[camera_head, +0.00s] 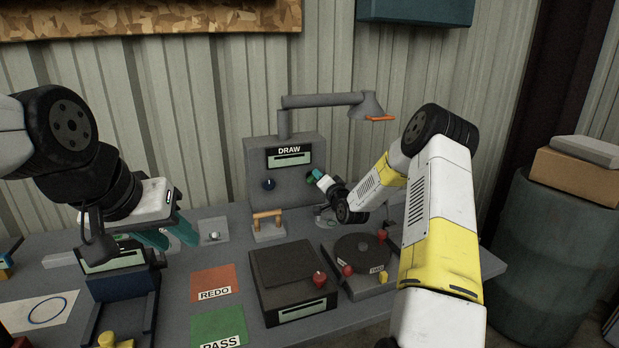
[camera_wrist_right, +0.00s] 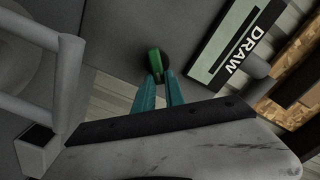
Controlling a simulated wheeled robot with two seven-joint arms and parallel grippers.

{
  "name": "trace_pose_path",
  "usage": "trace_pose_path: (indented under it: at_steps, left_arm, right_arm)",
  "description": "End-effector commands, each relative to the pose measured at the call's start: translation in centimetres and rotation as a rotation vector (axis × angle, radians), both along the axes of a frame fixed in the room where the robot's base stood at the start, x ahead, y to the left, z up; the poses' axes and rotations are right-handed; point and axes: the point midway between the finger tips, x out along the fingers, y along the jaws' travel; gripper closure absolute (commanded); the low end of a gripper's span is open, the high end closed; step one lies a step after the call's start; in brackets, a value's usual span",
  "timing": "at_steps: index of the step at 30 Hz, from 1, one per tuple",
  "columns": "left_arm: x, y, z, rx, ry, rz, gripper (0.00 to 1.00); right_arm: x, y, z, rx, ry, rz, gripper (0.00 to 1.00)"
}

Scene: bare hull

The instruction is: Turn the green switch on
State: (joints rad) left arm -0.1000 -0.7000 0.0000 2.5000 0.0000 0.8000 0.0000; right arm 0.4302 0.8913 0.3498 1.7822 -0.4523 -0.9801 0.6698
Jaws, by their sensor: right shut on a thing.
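The green switch (camera_wrist_right: 154,60) is a small green lever on a dark round base, set in the grey panel face beside the DRAW label. In the head view the switch (camera_head: 309,178) is at the right side of the upright grey DRAW box (camera_head: 284,215), partly hidden by my right gripper. My right gripper (camera_head: 314,177) has its teal fingers closed on the switch; the fingertips (camera_wrist_right: 159,77) also show in the right wrist view. I cannot tell whether the switch is on. My left gripper (camera_head: 178,243) is open and empty, above the table at the left.
An orange-handled stand (camera_head: 268,232), a dark box with a red knob (camera_head: 292,272) and a round turntable (camera_head: 357,249) stand in front. REDO (camera_head: 214,281) and PASS (camera_head: 218,326) mats lie left.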

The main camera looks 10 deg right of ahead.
Motion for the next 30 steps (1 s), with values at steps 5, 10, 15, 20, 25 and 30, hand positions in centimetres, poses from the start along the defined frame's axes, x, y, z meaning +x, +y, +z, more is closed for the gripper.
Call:
trace_pose_path:
  at_steps: [5,10,15,20,25,30]
  left_arm:
    - [0.0,0.0,0.0,0.000,0.000,0.000,0.64]
    - [0.0,0.0,0.0,0.000,0.000,0.000,0.64]
    - [0.0,0.0,0.0,0.000,0.000,0.000,0.64]
    - [0.0,0.0,0.0,0.000,0.000,0.000,0.64]
    - [0.0,0.0,0.0,0.000,0.000,0.000,0.64]
    - [0.0,0.0,0.0,0.000,0.000,0.000,0.64]
  right_arm:
    - [0.0,-0.4,-0.4,0.165,0.034,-0.003,1.00]
    - [0.0,-0.5,-0.6,0.321,0.063,-0.001,1.00]
    - [0.1,-0.6,-0.9,0.459,0.091,-0.002,1.00]
    - [0.1,-0.6,-1.1,0.564,0.110,-0.003,1.00]
    - [0.1,-0.6,-1.3,0.643,0.126,-0.002,1.00]
    - [0.1,-0.6,-1.4,0.689,0.135,-0.002,1.00]
